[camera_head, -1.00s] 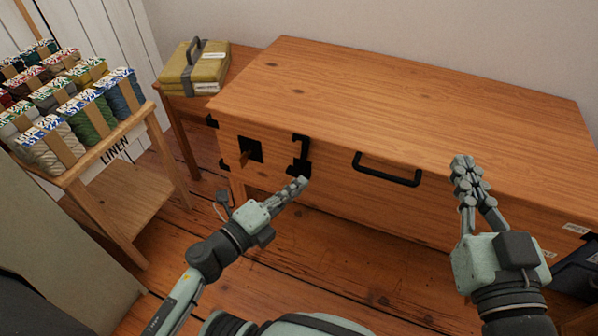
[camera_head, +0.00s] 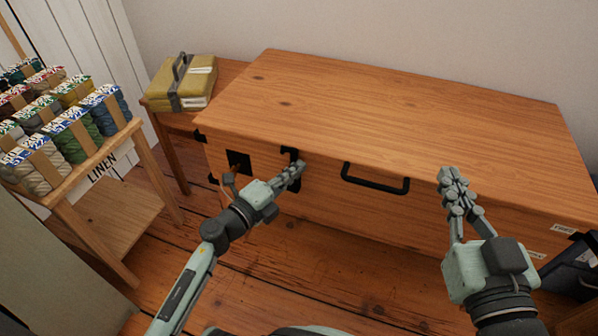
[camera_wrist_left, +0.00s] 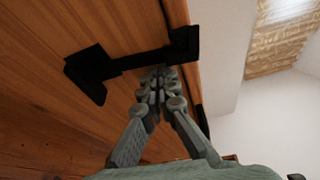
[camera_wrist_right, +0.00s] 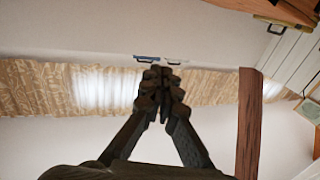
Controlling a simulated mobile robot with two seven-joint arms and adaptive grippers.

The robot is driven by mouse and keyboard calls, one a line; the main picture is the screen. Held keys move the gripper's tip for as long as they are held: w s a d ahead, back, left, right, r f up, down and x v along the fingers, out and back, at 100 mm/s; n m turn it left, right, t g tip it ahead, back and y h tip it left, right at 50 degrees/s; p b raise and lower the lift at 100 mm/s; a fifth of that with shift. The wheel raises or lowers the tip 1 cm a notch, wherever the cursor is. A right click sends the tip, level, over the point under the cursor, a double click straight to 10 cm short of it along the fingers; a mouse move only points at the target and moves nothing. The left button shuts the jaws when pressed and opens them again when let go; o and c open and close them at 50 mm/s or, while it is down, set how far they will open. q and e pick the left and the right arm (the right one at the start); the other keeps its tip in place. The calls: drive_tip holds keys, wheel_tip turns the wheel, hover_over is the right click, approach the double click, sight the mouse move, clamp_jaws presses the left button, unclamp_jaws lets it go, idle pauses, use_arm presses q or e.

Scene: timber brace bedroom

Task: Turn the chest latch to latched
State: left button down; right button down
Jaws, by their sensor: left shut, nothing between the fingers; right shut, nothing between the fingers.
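The wooden chest (camera_head: 400,110) stands against the wall with its lid down. I cannot tell for certain which fitting is the latch. My left gripper (camera_head: 297,168) is shut and empty, its tips at the bracket; contact is unclear. My right gripper (camera_head: 450,178) is shut and empty, in front of the chest's right part.
A black pull handle (camera_head: 375,180) is on the chest front, between the grippers. A yellow-green case (camera_head: 183,83) sits on a small table at left. A yarn shelf marked LINEN (camera_head: 88,185) stands nearer. A dark bin (camera_head: 570,272) is at the right.

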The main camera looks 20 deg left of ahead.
use_arm(q)
drive_tip(key=shift+a, duration=0.1)
drive_tip(key=shift+a+n, duration=0.5)
drive_tip(key=shift+a, duration=0.1)
drive_tip(key=shift+a+r, duration=0.15)
drive_tip(key=shift+a, duration=0.15)
use_arm(e)
drive_tip(key=shift+s+a+r+t+y, duration=0.15)
drive_tip(key=shift+r+t, duration=0.1)
drive_tip(key=shift+r, duration=0.2)
drive_tip(key=shift+a+r+t+y, duration=0.1)
drive_tip(key=shift+a+r+t, duration=0.1)
drive_tip(key=shift+r, duration=0.25)
drive_tip(key=shift+s+a+r+t+y, duration=0.15)
drive_tip(key=shift+r+t, duration=0.1)
drive_tip(key=shift+r, duration=0.2)
use_arm(q)
drive_tip(key=shift+w, duration=0.1)
